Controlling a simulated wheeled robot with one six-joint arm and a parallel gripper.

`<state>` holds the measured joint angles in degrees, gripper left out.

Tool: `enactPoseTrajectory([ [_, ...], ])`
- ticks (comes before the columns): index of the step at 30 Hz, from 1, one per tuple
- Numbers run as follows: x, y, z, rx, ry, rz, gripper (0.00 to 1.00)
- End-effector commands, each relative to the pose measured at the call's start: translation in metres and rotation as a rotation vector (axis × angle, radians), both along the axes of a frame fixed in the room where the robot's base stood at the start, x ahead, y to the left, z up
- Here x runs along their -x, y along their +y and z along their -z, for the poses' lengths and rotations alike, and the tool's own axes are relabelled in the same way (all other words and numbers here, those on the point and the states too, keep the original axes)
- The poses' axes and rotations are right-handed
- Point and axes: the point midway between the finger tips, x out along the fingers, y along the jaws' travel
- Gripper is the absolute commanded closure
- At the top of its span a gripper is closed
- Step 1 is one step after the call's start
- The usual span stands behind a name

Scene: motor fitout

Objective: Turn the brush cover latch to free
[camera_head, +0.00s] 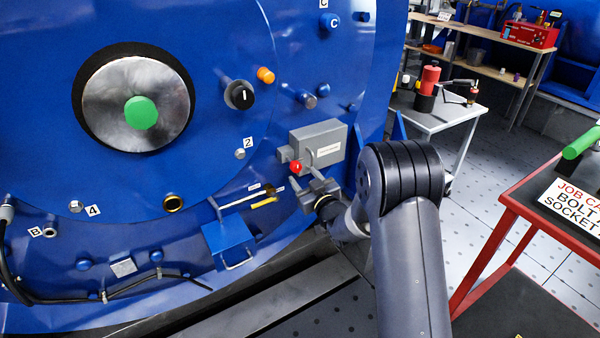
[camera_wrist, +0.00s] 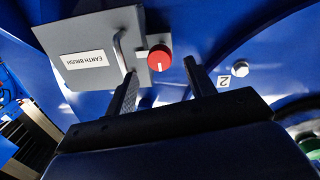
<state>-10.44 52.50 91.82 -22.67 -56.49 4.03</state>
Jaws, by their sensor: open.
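The latch is a red round knob (camera_wrist: 159,57) with a short white mark near its lower edge in the wrist view. It sits at the edge of the grey brush cover (camera_wrist: 85,62), labelled EARTH BRUSH, and also shows in the head view as a red knob (camera_head: 296,167). A grey bar handle (camera_wrist: 120,48) stands on the cover next to the knob. My gripper (camera_wrist: 160,80) is open and empty, with one finger to each side of the knob in the wrist view. Whether either finger touches the knob or handle cannot be told. In the head view, my gripper (camera_head: 314,190) is just below the knob.
A blue box with a wire handle (camera_head: 229,243) and a yellow-handled tool (camera_head: 264,202) are left of my gripper on the blue motor housing. A red-framed cart (camera_head: 515,205) stands at right.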

Motion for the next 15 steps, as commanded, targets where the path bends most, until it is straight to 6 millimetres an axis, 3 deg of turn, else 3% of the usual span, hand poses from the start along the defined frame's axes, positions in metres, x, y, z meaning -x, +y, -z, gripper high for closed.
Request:
enactPoseTrajectory([
  [6, -0.025, 0.014, 0.001, 0.000, -0.001, -0.001, 0.48],
  [15, -0.035, 0.020, 0.000, 0.000, 0.000, 0.000, 0.48],
])
